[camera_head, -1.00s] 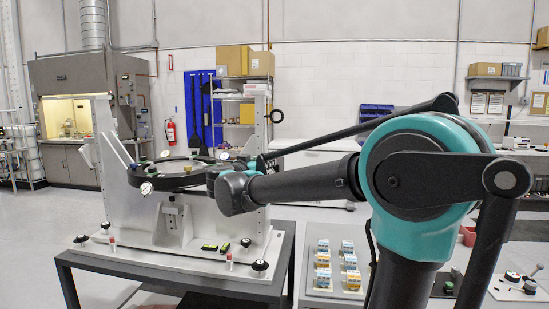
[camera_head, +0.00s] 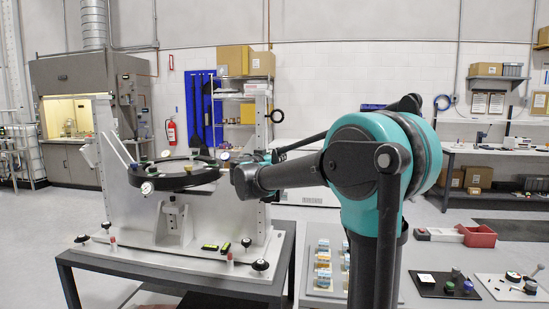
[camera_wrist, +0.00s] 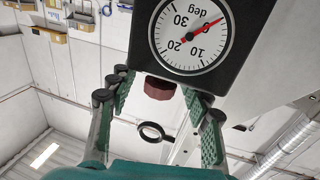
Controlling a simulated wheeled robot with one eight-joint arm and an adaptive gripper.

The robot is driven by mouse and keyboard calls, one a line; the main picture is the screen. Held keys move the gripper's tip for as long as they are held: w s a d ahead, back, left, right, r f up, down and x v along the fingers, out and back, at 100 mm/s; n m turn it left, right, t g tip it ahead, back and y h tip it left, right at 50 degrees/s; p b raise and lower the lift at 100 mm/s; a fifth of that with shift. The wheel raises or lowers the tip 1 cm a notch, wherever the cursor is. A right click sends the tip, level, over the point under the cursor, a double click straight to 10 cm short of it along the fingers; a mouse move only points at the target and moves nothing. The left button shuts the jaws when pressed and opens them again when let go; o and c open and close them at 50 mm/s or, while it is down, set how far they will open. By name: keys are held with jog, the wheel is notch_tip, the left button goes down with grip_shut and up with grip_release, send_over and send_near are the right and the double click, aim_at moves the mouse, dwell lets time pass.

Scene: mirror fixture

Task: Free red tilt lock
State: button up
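The red tilt lock shows as a dark red knob (camera_wrist: 160,88) below the black housing of a degree dial (camera_wrist: 190,35) in the wrist view. My gripper (camera_wrist: 156,96) is open, with one teal-padded finger on each side of the knob. Gaps show between the knob and both fingers, so it does not look gripped. In the head view the mirror fixture (camera_head: 125,215) stands on a dark table, with a round black-rimmed mirror mount (camera_head: 180,182). My arm reaches to the fixture's right upright and hides the knob and most of my gripper there.
A black ring (camera_wrist: 151,132) lies beyond the fingers in the wrist view. Black knobs (camera_head: 261,264) and small red-topped pins (camera_head: 230,255) stand on the fixture base.

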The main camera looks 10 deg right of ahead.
grip_shut()
